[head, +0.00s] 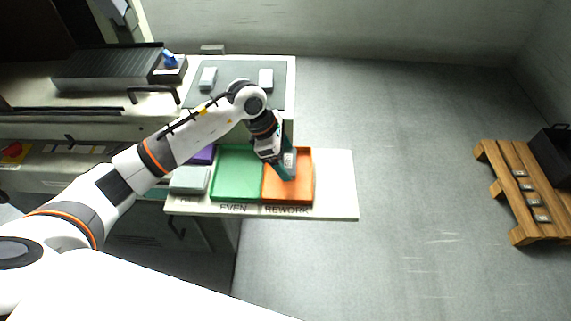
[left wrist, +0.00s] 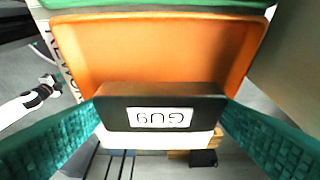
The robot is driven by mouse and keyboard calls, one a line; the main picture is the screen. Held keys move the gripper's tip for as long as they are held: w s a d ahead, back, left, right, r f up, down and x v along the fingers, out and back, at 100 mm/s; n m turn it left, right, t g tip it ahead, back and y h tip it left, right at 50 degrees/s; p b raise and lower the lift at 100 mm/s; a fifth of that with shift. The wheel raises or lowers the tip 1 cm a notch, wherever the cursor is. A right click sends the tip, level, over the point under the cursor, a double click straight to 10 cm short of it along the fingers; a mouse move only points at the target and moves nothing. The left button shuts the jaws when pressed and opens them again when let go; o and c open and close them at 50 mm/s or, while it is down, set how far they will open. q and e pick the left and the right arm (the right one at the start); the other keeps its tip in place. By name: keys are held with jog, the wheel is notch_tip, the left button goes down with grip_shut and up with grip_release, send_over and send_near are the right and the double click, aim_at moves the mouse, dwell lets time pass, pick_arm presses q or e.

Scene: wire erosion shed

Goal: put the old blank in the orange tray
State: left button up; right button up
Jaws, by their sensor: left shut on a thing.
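The orange tray (head: 304,193) lies on the white shelf, with REWORK printed in front of it. It also fills the upper part of the left wrist view (left wrist: 140,50). My left gripper (head: 286,168) is over this tray, its green fingers pointing down. It is shut on a grey block-shaped blank with a white label (left wrist: 160,118), which sits between both fingers. The blank shows small in the head view (head: 290,159). I cannot tell whether it touches the tray floor.
A green tray (head: 236,176) marked EVEN adjoins the orange one on the left. A grey block (head: 189,180) and a purple tray (head: 204,154) lie further left. Two pale blocks (head: 208,78) (head: 266,78) sit behind. A wooden pallet (head: 519,235) with several small items stands far right.

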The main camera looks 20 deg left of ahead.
aim_at(285, 166)
pick_arm(q)
notch_tip(285, 166, down, 4)
jog(key=shift+d+r+p, duration=0.1)
jog(key=shift+r+p, duration=0.1)
jog(key=shift+p, duration=0.1)
pick_arm(e)
jog(key=shift+d+r, duration=0.25)
jog(key=shift+d, duration=0.25)
pick_arm(q)
jog(key=shift+f, duration=0.2)
jog(key=o, duration=1.3)
pick_arm(e)
jog(key=shift+f, duration=0.15)
pick_arm(q)
jog(key=shift+r, duration=0.15)
